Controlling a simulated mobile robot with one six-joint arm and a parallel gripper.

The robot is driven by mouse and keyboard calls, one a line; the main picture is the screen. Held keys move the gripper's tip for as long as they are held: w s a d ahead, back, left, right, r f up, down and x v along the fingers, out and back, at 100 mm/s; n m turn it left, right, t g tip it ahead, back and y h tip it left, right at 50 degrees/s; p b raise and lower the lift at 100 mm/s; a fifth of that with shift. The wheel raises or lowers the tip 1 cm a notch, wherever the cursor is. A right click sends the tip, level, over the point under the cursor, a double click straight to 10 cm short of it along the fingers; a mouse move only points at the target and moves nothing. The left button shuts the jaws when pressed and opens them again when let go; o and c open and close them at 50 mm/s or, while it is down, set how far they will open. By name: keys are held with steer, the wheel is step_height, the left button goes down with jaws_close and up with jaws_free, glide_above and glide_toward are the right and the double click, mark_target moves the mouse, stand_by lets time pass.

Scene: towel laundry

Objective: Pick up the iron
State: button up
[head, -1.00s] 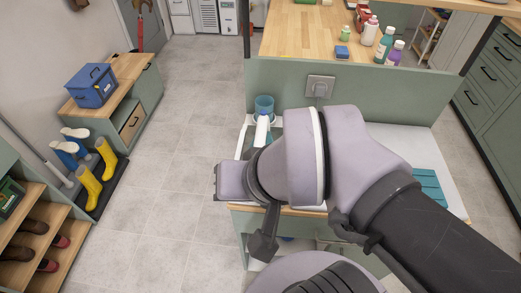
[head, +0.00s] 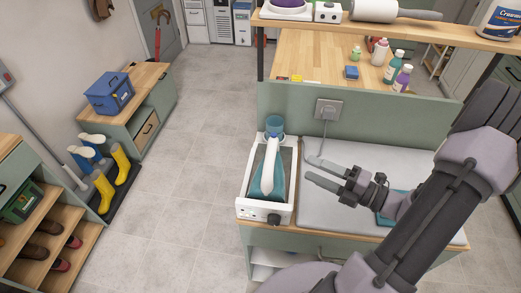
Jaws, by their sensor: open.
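The iron (head: 267,180) is teal with a white handle. It rests in a white station or tray (head: 243,190) with a dark knob on its front, at the left end of the counter. My gripper (head: 309,172) is to the right of the iron, above the pale ironing surface, with its fingers pointing left toward the iron. The jaws are open and empty, and they appear apart from the iron. My arm comes in from the right and hides part of the counter's right side.
A socket (head: 328,109) with a cord is on the green back panel (head: 390,107). A folded teal cloth (head: 386,221) lies partly behind my arm. A shelf (head: 420,25) crosses above.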

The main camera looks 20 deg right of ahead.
steer(key=m, duration=0.1)
steer(key=b, duration=0.3)
glide_above(263, 160)
steer(key=v, duration=0.6)
steer(key=shift+w+d+f, duration=0.15)
steer(key=shift+w+f, duration=0.05)
steer(key=shift+f, duration=0.2)
steer(key=b+x, duration=0.1)
steer(key=x, duration=0.5)
steer(key=shift+r, duration=0.1)
steer(key=shift+s, duration=0.1)
jaws_close()
